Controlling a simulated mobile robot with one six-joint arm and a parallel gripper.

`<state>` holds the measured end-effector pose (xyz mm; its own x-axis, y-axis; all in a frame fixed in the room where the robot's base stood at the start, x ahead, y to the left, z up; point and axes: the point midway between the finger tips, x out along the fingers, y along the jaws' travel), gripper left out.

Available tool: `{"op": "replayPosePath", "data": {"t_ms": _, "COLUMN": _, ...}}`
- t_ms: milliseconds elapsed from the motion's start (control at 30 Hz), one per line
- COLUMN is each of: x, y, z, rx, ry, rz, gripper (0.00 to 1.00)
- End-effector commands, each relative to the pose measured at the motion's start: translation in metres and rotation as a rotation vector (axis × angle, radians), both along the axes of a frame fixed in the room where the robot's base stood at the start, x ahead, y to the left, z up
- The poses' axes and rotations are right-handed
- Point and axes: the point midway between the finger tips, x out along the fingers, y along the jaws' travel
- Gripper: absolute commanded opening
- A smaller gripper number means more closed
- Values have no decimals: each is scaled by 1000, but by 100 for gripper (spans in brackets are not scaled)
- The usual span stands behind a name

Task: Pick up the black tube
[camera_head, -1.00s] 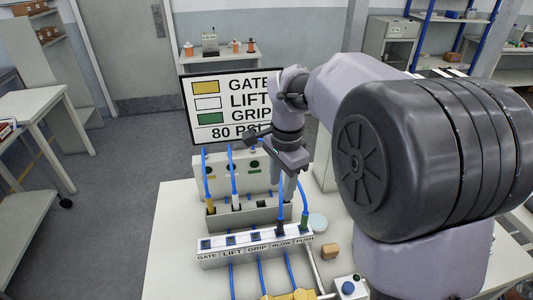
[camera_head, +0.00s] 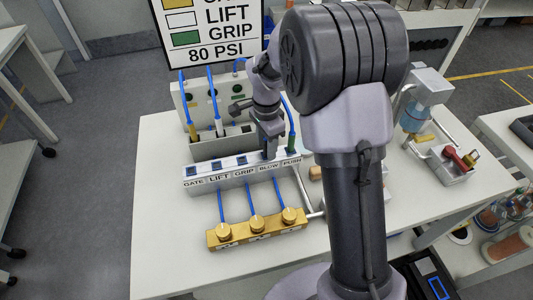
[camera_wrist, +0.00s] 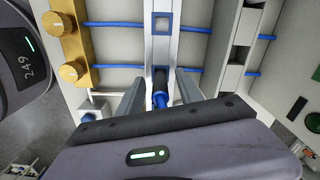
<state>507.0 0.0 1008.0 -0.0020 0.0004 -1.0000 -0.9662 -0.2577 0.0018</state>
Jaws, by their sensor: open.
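My gripper (camera_head: 270,148) points down over the white labelled rail (camera_head: 215,183), near the BLOW socket. In the wrist view my gripper (camera_wrist: 160,90) is open, with one finger on each side of a blue tube with a black end (camera_wrist: 160,76). The black end meets the rail; I cannot tell whether the fingers touch the tube. In the head view my gripper hides this tube. A blue tube with a green end (camera_head: 291,142) stands upright at PUSH, just right of my gripper.
Behind the rail is a grey box (camera_head: 221,141) with yellow- and white-ended blue tubes in it. A brass block with knobs (camera_head: 256,230) lies in front. A sign (camera_head: 208,22) stands behind. The white table (camera_head: 155,225) is clear at left.

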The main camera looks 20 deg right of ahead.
Motion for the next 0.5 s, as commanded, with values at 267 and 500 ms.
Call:
{"op": "replayPosePath", "data": {"t_ms": 267, "x": 0, "y": 0, "z": -2, "rx": 0, "ry": -2, "rz": 1, "gripper": 29}}
{"op": "replayPosePath", "data": {"t_ms": 500, "x": 0, "y": 0, "z": -2, "rx": 0, "ry": -2, "rz": 1, "gripper": 0}}
